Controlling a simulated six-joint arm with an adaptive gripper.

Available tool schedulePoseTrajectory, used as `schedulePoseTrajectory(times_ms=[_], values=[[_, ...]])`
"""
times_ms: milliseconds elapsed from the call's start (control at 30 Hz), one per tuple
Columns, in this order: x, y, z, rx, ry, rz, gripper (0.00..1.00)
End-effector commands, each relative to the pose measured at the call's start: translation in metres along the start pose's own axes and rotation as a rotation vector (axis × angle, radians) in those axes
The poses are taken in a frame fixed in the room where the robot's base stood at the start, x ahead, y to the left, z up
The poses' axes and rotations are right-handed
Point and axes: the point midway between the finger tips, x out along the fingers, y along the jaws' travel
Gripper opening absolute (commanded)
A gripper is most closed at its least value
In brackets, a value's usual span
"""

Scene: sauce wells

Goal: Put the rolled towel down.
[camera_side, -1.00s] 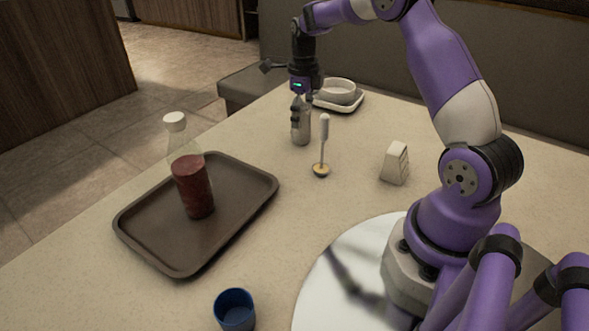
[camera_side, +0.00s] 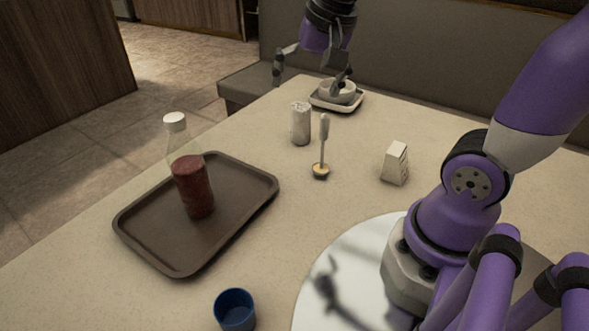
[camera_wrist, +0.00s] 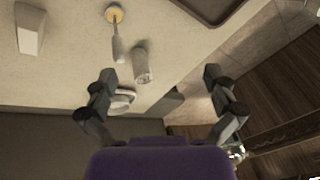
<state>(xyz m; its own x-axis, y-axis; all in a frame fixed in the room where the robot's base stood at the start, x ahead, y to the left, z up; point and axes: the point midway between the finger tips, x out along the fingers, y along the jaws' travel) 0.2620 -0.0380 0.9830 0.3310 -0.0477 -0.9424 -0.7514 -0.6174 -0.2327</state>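The rolled towel appears to be the pale grey-white cylinder (camera_side: 301,125) standing upright on the table, left of the honey-coloured dish with its upright stick. It also shows in the wrist view (camera_wrist: 141,66), apart from both fingers. My gripper (camera_side: 308,88) is open and empty, raised behind the cylinder near the table's far end. Its two fingers are spread wide in the wrist view (camera_wrist: 160,78).
A white bowl on a square plate (camera_side: 347,101) stands at the far end. A small yellow dish with a stick (camera_side: 321,171) and a white box (camera_side: 395,163) stand nearby. A brown tray (camera_side: 150,246) holds a red-filled bottle (camera_side: 192,185). A blue cup (camera_side: 235,309) is in front.

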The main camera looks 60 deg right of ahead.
Motion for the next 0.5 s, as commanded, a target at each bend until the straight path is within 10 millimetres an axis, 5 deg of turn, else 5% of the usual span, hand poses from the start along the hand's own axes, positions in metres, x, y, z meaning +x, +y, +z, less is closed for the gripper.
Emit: schedulePoseTrajectory(times_ms=[100,200,500], values=[[-0.002,0.013,0.039,-0.445,0.052,-0.069,0.99],[0.002,0.021,0.058,-0.706,0.093,-0.1,0.99],[0.008,0.028,0.072,-0.904,0.123,-0.115,0.99]])
